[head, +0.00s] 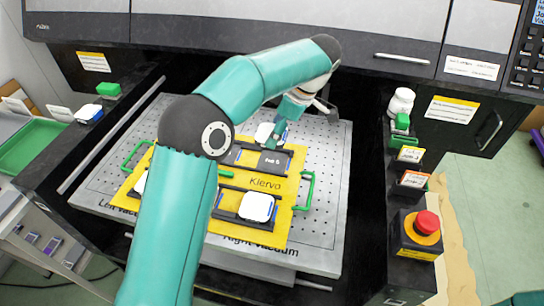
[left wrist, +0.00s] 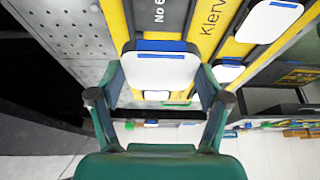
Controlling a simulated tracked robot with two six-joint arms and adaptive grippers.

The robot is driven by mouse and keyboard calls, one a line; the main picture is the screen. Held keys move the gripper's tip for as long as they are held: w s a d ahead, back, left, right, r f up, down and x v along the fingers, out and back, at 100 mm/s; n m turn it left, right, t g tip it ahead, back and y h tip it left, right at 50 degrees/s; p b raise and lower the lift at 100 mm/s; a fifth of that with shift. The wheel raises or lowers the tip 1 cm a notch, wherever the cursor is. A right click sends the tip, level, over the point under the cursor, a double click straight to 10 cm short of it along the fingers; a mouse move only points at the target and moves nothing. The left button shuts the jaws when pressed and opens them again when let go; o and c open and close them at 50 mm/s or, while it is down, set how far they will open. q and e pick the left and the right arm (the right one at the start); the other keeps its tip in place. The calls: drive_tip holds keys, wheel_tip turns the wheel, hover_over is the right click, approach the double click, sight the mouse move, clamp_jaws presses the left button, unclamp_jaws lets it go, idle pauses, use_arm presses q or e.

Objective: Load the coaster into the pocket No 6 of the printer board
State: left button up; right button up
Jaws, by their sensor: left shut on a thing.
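My left gripper (head: 278,134) is shut on a white coaster (left wrist: 162,70), one finger at each side of it in the left wrist view. The coaster (head: 264,131) is partly hidden by the gripper in the head view. It is at the far edge of the yellow printer board (head: 267,183), beside the dark pocket marked No 6 (head: 268,161). The No 6 label also shows in the left wrist view (left wrist: 160,13), just beyond the coaster. I cannot tell how high the coaster is above the board. My right gripper is out of view.
Another white coaster (head: 257,207) sits in a near pocket, and one (head: 140,184) shows partly behind my arm. Green handles (head: 305,190) flank the board on a perforated metal bed (head: 325,215). A red emergency button (head: 427,222) stands on the right rail.

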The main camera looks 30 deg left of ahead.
sight(272, 162)
use_arm(q)
wheel_tip(272, 162, down, 9)
drive_tip(key=shift+r, duration=0.1)
idle(0.4)
drive_tip(key=shift+f, duration=0.25)
drive_tip(key=o, duration=1.2)
drive_tip(key=shift+o, duration=0.2)
